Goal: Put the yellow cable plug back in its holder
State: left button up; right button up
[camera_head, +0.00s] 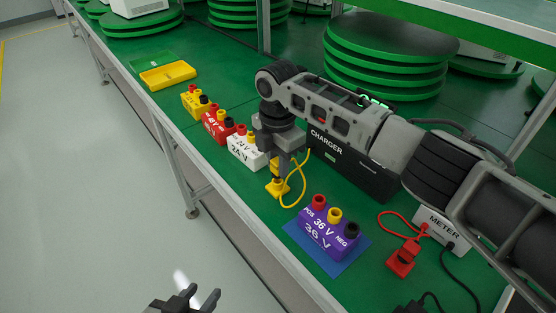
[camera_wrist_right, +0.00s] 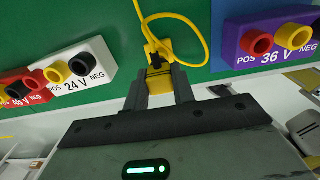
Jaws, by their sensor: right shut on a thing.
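My right gripper (camera_wrist_right: 156,76) is shut on the yellow cable plug (camera_wrist_right: 160,86). In the head view the same gripper (camera_head: 279,168) points down at the yellow holder (camera_head: 277,188) on the green table. The plug is directly above the holder, mostly hidden by the fingers; I cannot tell whether it is seated in it. The yellow cable (camera_head: 303,180) loops from there beside the black charger (camera_head: 345,163). My left gripper (camera_head: 203,298) is open and empty, low over the floor side of the table.
A purple 36 V block (camera_head: 318,233) on a blue mat stands nearer; white 24 V (camera_head: 243,152), red (camera_head: 213,128) and yellow (camera_head: 192,104) blocks stand farther along. A red plug (camera_head: 403,256) and the white meter (camera_head: 443,228) are at right. A yellow tray (camera_head: 168,76) lies far left.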

jog(key=shift+r+p, duration=0.1)
jog(key=shift+p, duration=0.2)
dwell(0.7)
jog(key=shift+p, duration=0.35)
jog(key=shift+f, duration=0.2)
dwell(0.4)
jog(key=shift+f, duration=0.9)
dwell(1.0)
dwell(0.7)
jog(key=o, duration=1)
jog(key=shift+c, duration=0.2)
